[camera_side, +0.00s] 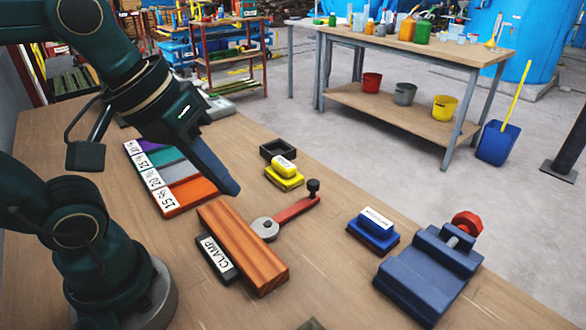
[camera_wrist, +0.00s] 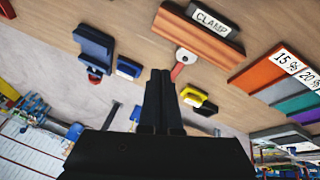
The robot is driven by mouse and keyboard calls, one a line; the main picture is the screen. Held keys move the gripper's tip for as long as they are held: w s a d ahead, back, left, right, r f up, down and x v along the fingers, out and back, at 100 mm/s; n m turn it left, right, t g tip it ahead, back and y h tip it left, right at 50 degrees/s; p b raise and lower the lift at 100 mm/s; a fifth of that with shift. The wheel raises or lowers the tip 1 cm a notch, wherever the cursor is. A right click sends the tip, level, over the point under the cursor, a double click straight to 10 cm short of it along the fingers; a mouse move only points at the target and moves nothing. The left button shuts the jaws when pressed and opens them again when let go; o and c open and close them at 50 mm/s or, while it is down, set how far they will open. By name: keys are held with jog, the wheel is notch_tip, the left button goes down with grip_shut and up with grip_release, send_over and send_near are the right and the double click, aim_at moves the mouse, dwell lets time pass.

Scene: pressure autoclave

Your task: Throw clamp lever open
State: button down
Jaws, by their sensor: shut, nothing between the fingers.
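The clamp lever is a red arm (camera_side: 296,209) with a black knob (camera_side: 313,187) at its far end and a grey round pivot (camera_side: 265,229) at its near end. The pivot sits against a long wooden block (camera_side: 243,248), beside a black plate marked CLAMP (camera_side: 217,258). My gripper (camera_side: 231,188) is shut and empty, above the table to the left of the lever and apart from it. In the wrist view the shut fingers (camera_wrist: 160,78) hide part of the lever; its pivot (camera_wrist: 186,56) shows just beyond them.
A yellow labelled block (camera_side: 284,178) and a black open box (camera_side: 278,149) lie behind the lever. A blue labelled block (camera_side: 373,232) and a blue vise with red knob (camera_side: 430,272) stand to the right. Coloured percentage plates (camera_side: 186,192) lie left. Bare table surrounds the knob.

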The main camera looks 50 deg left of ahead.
jog(key=w+a+r+n+g+h, duration=0.2)
jog(key=w+a+n+h, duration=0.25)
jog(key=w+n, duration=0.75)
jog(key=w+a+f+n+h, duration=0.1)
jog(key=a+f+n, duration=0.3)
jog(key=a, duration=0.3)
jog(key=w+a+f+n+t+h, duration=0.1)
jog(key=a+f+n, duration=0.3)
jog(key=a, duration=0.4)
jog(key=shift+w+f, duration=0.2)
jog(key=shift+w, duration=0.1)
jog(key=shift+f, duration=0.1)
jog(key=x, duration=1)
jog(key=shift+w+d, duration=0.35)
jog(key=shift+d, duration=0.2)
jog(key=shift+w+d, duration=0.3)
jog(key=shift+d, duration=0.25)
jog(key=shift+w+d, duration=0.4)
jog(key=shift+d, duration=0.25)
